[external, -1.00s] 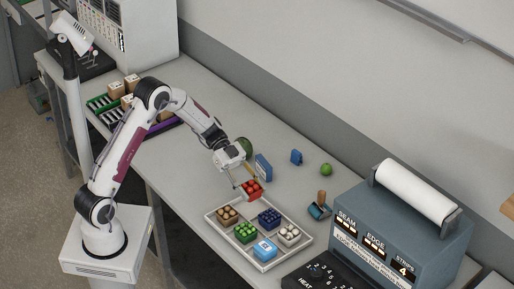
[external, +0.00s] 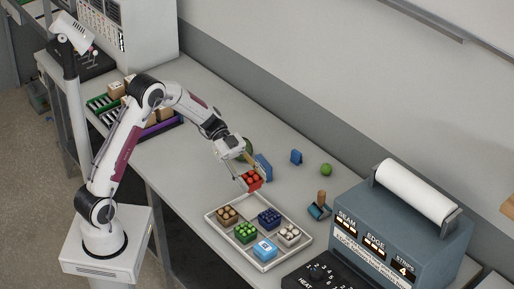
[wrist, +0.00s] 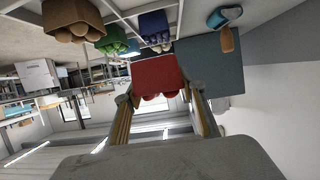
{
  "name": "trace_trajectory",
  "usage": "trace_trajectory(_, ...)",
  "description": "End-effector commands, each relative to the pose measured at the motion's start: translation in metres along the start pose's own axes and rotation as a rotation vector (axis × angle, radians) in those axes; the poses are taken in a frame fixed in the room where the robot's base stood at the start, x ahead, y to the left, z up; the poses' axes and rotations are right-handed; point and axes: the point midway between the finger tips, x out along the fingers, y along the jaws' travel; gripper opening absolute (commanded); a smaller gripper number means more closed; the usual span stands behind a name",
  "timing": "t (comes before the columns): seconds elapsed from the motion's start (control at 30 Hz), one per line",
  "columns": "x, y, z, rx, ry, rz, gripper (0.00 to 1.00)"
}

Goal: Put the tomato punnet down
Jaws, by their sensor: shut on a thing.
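The tomato punnet (external: 252,179) is a small red tub with round red tomatoes. My gripper (external: 246,177) is shut on it, just beyond the far corner of the white divided tray (external: 222,238). In the wrist view the red punnet (wrist: 157,75) sits between the two fingers. I cannot tell for certain whether its base touches the table. The tray holds a brown punnet (external: 227,214), a green one (external: 246,232), a dark blue one (external: 269,218), one with white contents (external: 289,235) and a blue-and-white box (external: 265,249).
A blue box (external: 263,167) and a dark green round thing (external: 246,147) stand close behind the gripper. A blue tool with a brown handle (external: 319,208) lies right of the tray. A light green ball (external: 326,169) and a small blue thing (external: 296,157) lie farther back. The grey sealing machine (external: 400,232) is at right.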

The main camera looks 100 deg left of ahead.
Motion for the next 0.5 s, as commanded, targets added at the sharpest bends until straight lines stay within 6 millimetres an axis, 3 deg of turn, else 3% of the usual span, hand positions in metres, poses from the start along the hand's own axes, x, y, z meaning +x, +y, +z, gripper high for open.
trace_trajectory(0.27,0.011,0.004,-0.005,0.009,0.0,0.022,0.17)
trace_trajectory(0.43,0.031,0.005,-0.019,0.016,0.0,0.035,0.17)
trace_trajectory(0.5,0.043,-0.004,-0.028,0.005,0.0,0.007,0.17)
